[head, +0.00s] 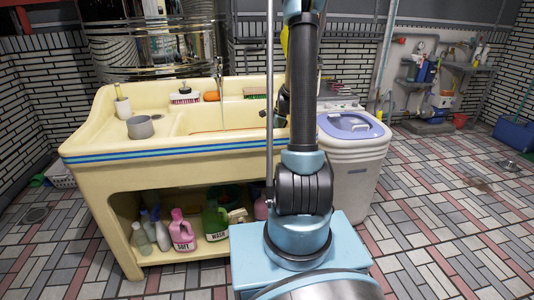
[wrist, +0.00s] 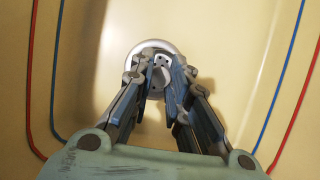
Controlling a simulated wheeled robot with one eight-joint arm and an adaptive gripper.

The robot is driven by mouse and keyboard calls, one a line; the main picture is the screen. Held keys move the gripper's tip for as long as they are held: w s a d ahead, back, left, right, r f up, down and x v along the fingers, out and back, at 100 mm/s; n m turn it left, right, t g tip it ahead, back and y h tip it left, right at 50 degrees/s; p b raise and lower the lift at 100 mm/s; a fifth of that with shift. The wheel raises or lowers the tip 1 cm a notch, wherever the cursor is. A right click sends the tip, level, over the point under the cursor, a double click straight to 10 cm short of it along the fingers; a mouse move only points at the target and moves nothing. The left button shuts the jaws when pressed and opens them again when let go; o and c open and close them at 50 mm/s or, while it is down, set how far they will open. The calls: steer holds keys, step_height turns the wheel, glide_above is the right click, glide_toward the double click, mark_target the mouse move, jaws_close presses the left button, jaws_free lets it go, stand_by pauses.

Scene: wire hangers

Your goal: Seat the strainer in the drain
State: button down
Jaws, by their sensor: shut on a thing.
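In the wrist view, my gripper (wrist: 158,82) points down into the cream sink basin. Its fingers are shut on a small pale metal strainer (wrist: 162,61) with dark holes, partly hidden between the fingertips. The round, light metal drain (wrist: 148,45) shows behind the strainer, its rim curving out above and beside the fingertips. Strainer and drain overlap in this view; I cannot tell whether they touch or whether the strainer is level. In the head view, the cream sink (head: 180,160) stands left of my arm, and the strainer and drain cannot be made out.
Blue and red lines (wrist: 58,60) run along both sides of the basin. A grey metal cup (head: 140,128), a brush (head: 185,97) and an orange item (head: 211,96) sit on the sink. Bottles (head: 181,232) fill the shelf below. A washer (head: 352,145) stands close on the right.

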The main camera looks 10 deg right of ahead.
steer(key=shift+f, duration=2.2)
steer(key=c, duration=1.5)
jaws_free()
steer(key=shift+c, duration=0.2)
steer(key=v, duration=1.2)
steer(key=shift+s+a+r, duration=0.1)
